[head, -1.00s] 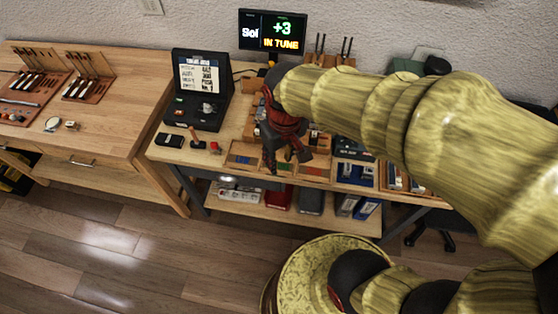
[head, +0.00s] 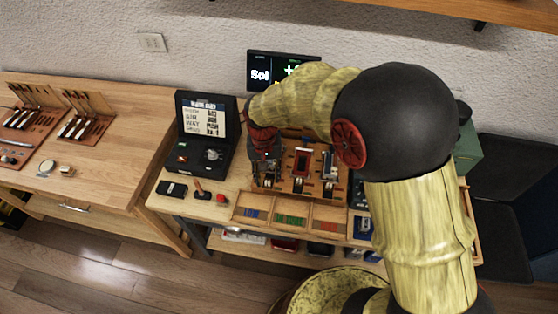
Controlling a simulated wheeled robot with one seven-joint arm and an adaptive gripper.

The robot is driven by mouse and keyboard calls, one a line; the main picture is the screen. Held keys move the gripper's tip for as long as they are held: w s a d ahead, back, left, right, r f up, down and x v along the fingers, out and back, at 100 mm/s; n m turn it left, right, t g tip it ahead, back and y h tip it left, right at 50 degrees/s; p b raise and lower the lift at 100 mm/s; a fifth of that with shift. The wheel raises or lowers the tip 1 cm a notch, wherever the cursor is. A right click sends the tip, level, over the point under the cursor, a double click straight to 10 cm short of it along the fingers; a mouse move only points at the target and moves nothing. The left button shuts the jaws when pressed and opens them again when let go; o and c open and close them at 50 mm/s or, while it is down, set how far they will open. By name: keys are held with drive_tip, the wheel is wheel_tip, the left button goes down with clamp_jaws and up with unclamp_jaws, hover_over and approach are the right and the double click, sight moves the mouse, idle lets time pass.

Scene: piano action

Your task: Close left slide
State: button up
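A wooden piano action assembly (head: 303,178) stands on the workbench, with several upright units that have dark and red parts. The left slide cannot be told apart for certain at this size; the left end of the assembly is partly covered by my gripper. My gripper (head: 266,167), dark with red parts, points down at the assembly's left unit. Its fingertips are small and merge with the dark parts there, so whether they touch or hold anything cannot be told.
A compartment tray (head: 290,219) with coloured pieces lies along the bench's front edge. An open black case (head: 205,133) stands left of the assembly. A black device (head: 172,189) and a red-topped item (head: 221,198) lie in front of the case. The monitor (head: 260,75) is behind my arm.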

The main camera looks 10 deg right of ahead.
sight(267, 181)
drive_tip(key=w, duration=0.1)
drive_tip(key=w+r+m, duration=0.1)
drive_tip(key=shift+w, duration=0.4)
drive_tip(key=shift+r+m+t, duration=0.15)
drive_tip(key=shift+m+t, duration=0.15)
drive_tip(key=shift+m, duration=0.3)
drive_tip(key=shift+s, duration=0.25)
drive_tip(key=shift+m, duration=0.3)
drive_tip(key=shift+w+f+b, duration=0.1)
drive_tip(key=shift+f+b, duration=0.6)
drive_tip(key=shift+f, duration=3.25)
drive_tip(key=shift+c, duration=1.4)
clamp_jaws()
